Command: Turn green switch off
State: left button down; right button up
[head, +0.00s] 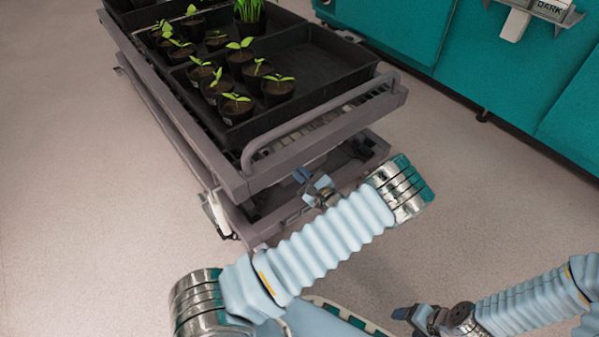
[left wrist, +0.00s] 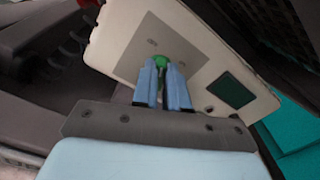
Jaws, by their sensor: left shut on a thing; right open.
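The green switch (left wrist: 160,61) shows in the left wrist view as a small green knob on a grey plate of a pale panel (left wrist: 120,28). My left gripper (left wrist: 163,72) has its blue fingers shut on the switch, and they hide part of it. In the head view my left gripper (head: 303,175) is partly hidden by my arm, low beside the cart's end; the switch cannot be made out there. My right gripper (head: 422,317) is open and empty near the bottom edge.
A grey cart (head: 240,185) carries black trays (head: 335,60) with several potted seedlings (head: 238,105). A dark display (left wrist: 232,90) is on the pale panel. The floor (head: 80,200) at left is clear.

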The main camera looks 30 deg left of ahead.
pick_arm(q)
jog(key=shift+s+f+n+b, duration=0.1)
jog(key=shift+n+b, duration=0.25)
jog(key=shift+n, duration=1.55)
jog(key=c, duration=1.1)
grip_release()
jog(key=shift+c, duration=0.2)
jog(key=p+v, duration=0.1)
jog(key=v, duration=1.3)
jog(key=shift+a, duration=0.1)
